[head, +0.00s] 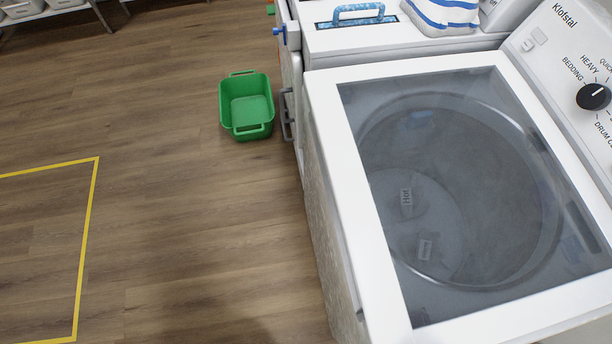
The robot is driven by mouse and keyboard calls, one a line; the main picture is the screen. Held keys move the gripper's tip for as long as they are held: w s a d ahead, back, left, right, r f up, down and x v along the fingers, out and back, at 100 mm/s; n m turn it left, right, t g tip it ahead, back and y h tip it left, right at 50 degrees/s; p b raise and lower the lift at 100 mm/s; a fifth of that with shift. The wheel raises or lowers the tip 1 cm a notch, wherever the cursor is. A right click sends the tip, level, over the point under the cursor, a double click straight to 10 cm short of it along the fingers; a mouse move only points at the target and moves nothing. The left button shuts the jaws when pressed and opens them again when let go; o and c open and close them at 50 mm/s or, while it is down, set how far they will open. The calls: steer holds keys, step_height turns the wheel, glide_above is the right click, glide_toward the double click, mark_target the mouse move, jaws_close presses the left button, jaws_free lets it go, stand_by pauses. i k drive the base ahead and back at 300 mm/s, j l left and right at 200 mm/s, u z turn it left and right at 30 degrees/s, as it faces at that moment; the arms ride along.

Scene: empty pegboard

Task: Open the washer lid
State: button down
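The washer lid (411,317) is a white frame around a dark see-through glass panel. It lies flat and shut on top of the white washer (325,215) at the right. Through the glass I see the round drum opening (460,190). The control panel (570,75) with a black knob (593,96) rises behind the lid at the upper right. My gripper is not in view.
A green basket (246,106) stands on the wood floor left of the machines. A neighbouring white machine (400,35) carries a blue handle (357,14) and a striped towel (440,14). Yellow tape (88,225) marks the floor at left. The floor between is clear.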

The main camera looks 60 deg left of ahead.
mark_target(388, 320)
steer(key=k+u, duration=0.25)
steer(key=u, duration=0.15)
steer(key=k+u, duration=0.2)
steer(key=u, duration=0.2)
